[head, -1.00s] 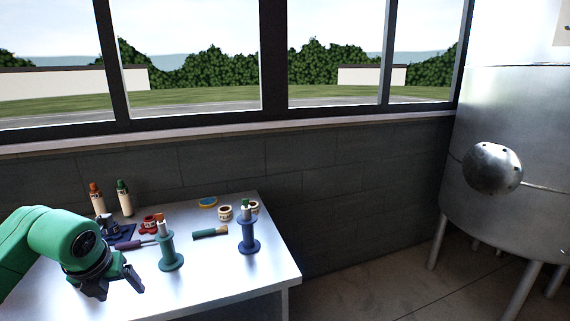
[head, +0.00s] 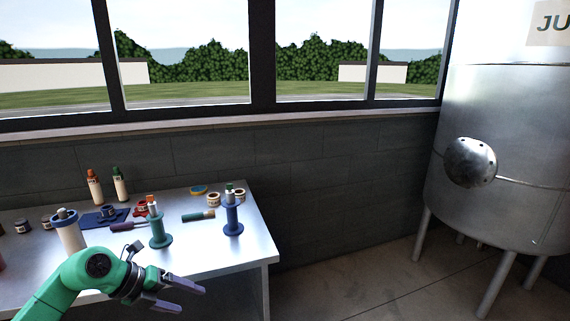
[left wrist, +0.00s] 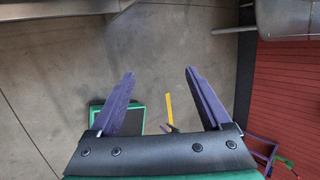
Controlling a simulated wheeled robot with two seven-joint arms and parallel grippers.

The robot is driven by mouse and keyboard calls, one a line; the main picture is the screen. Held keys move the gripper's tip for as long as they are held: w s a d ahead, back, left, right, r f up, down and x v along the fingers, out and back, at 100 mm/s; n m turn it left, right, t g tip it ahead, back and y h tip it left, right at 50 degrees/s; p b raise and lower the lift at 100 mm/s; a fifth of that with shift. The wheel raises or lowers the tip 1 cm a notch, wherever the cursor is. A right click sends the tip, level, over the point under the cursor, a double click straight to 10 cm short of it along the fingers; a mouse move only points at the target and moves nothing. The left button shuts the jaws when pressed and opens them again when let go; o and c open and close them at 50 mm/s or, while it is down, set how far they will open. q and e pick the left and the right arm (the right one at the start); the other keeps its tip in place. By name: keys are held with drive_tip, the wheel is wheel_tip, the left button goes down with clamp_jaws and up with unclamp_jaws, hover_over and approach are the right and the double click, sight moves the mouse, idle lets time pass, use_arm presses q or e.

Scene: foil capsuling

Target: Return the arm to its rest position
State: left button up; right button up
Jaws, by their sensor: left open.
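My left gripper (head: 184,296) is open and empty in the head view, in front of the white table (head: 200,261) and below the top's level in the picture. Its two purple fingers point right. My green left arm comes in from the lower left. My right gripper is not in view.
On the table stand a teal spool stand (head: 157,228), a blue spool stand (head: 233,215), a white cylinder (head: 70,234), and two bottles (head: 94,187) (head: 119,184) at the back. A steel tank (head: 492,145) is at the right. Floor (head: 350,280) between them is clear.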

use_arm(q)
drive_tip(key=w+d+f+n+t+h, duration=0.3)
drive_tip(key=d+f+n+h, duration=0.1)
drive_tip(key=w+a+f+n+t+y, duration=0.15)
drive_tip(key=a+f+n+t, duration=0.35)
drive_tip(key=f+n, duration=0.55)
drive_tip(key=s+a+f+n+g+y, duration=0.1)
drive_tip(key=s+a+f+n+y, duration=0.2)
drive_tip(key=f, duration=0.4)
drive_tip(key=s+a+f+n+y, duration=0.2)
drive_tip(key=s+f+n+y, duration=0.15)
drive_tip(key=f, duration=0.45)
drive_tip(key=s+f+n+g+y, duration=0.2)
drive_tip(key=s+f+n+g, duration=0.3)
drive_tip(key=s+f, duration=1.15)
drive_tip(key=s+d+f+n+g, duration=0.1)
drive_tip(key=s+d+f+g, duration=0.1)
drive_tip(key=s, duration=0.9)
drive_tip(key=s+d+f+n+g, duration=0.1)
drive_tip(key=s+f+n+g, duration=0.1)
drive_tip(key=s, duration=0.9)
drive_tip(key=shift+d+f+n+g, duration=0.3)
drive_tip(key=shift+d+f+g, duration=0.1)
drive_tip(key=shift+f+g, duration=0.45)
